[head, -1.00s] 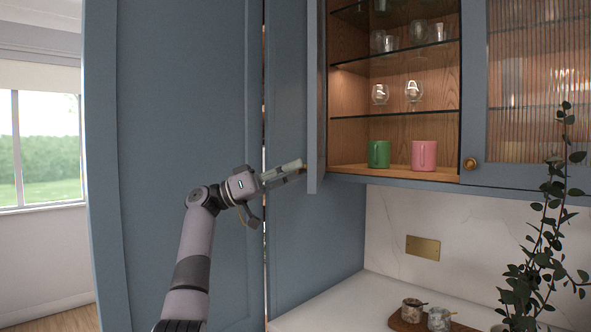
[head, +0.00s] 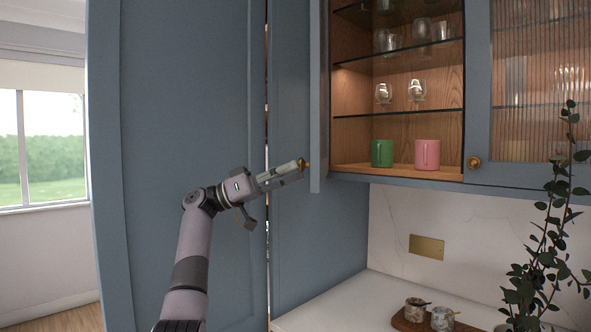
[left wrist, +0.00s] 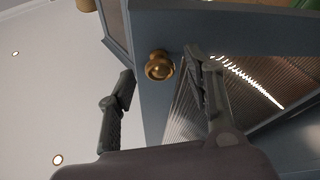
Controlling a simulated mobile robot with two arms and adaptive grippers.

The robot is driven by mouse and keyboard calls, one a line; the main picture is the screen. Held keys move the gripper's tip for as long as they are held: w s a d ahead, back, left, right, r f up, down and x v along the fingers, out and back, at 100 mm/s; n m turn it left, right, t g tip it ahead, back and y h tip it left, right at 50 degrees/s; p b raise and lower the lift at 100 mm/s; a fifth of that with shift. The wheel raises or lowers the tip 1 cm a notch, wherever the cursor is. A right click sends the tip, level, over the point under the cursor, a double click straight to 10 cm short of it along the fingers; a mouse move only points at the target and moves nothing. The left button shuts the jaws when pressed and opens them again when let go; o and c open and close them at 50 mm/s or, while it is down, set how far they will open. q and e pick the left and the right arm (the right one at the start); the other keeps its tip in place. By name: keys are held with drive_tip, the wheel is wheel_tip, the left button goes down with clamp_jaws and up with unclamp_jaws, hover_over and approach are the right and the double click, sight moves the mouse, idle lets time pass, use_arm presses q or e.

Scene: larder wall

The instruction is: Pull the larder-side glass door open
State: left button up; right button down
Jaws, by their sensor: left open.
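The larder-side glass door (head: 319,110) stands swung out from its cabinet and shows nearly edge-on in the head view. Its brass knob (head: 305,164) is at the lower left of the door. In the left wrist view the knob (left wrist: 159,66) lies between the two fingers, and the door's ribbed glass (left wrist: 185,105) shows behind them. My left gripper (head: 292,170) is open, its fingertips close to the knob; I cannot tell whether they touch it. My right gripper is not in view.
The open cabinet (head: 398,170) holds a green mug (head: 382,154), a pink mug (head: 427,155) and several glasses. The neighbouring glass door (head: 525,85) is shut. A tall blue panel (head: 180,100) stands behind my left arm. The counter below has jars and a leafy plant (head: 545,250).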

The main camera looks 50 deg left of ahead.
use_arm(q)
drive_tip(key=v, duration=0.5)
drive_tip(key=shift+s+a+f, duration=0.1)
drive_tip(key=shift+s+a, duration=0.15)
drive_tip(key=shift+s, duration=0.05)
